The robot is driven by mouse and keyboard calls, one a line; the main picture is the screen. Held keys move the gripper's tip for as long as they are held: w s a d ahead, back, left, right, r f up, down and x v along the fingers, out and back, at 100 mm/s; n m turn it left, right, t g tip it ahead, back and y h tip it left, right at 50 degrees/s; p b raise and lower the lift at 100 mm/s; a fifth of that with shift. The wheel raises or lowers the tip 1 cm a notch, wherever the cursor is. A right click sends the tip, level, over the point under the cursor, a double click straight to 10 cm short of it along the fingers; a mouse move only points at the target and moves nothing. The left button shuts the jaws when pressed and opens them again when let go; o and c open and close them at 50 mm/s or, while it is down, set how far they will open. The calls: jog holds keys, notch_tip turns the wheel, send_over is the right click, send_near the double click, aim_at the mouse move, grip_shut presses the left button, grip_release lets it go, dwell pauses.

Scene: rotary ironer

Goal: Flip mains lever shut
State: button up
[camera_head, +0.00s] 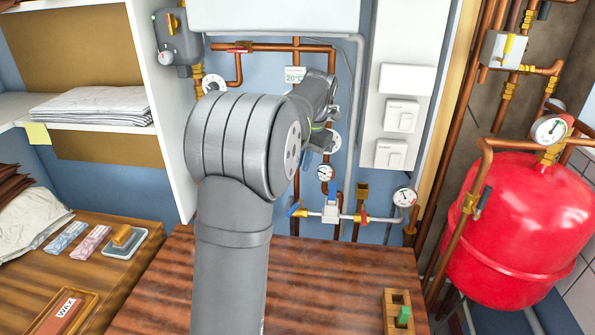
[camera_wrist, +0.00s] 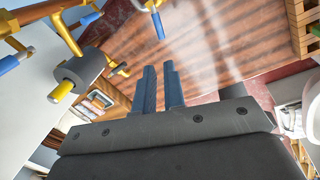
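In the head view a lever with a blue handle (camera_head: 296,209) sits at the left end of a pipe assembly with a white valve body (camera_head: 331,211). A red-handled lever (camera_head: 364,216) sits to its right. Which one is the mains lever I cannot tell. My gripper (camera_head: 315,148) is in front of the pipework, above the blue lever, and largely hidden by my arm. In the wrist view my gripper's two blue-grey fingers (camera_wrist: 160,68) stand apart with a narrow empty gap. A blue lever handle (camera_wrist: 158,23) lies beyond the fingertips, apart from them.
Copper pipes and gauges (camera_head: 404,196) surround the levers. A red tank (camera_head: 525,225) stands at the right. The wooden table (camera_head: 330,285) below is mostly clear, with a small wooden box (camera_head: 397,312) at its front right. A brass-ended grey cylinder (camera_wrist: 80,72) is left of the fingers.

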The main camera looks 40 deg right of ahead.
jog(key=shift+w+a+f+m+g, duration=0.15)
jog(key=shift+a+f+m+g, duration=0.15)
jog(key=shift+f+m, duration=0.2)
grip_shut()
jog(key=m+g+h, duration=0.7)
jog(key=m+h, duration=0.3)
jog(key=m, duration=1.4)
send_near(295, 207)
jog(key=a+r, duration=0.2)
jog(key=a, duration=0.1)
jog(key=w+a+m+t+h, duration=0.2)
jog(key=w+a+m+h, duration=0.2)
jog(key=m, duration=0.2)
jog(key=s+d+f, duration=0.5)
jog(key=d+f, duration=0.1)
jog(key=d, duration=0.4)
jog(key=shift+s+f, duration=0.25)
jog(key=shift+s, duration=0.15)
jog(key=shift+d, duration=0.15)
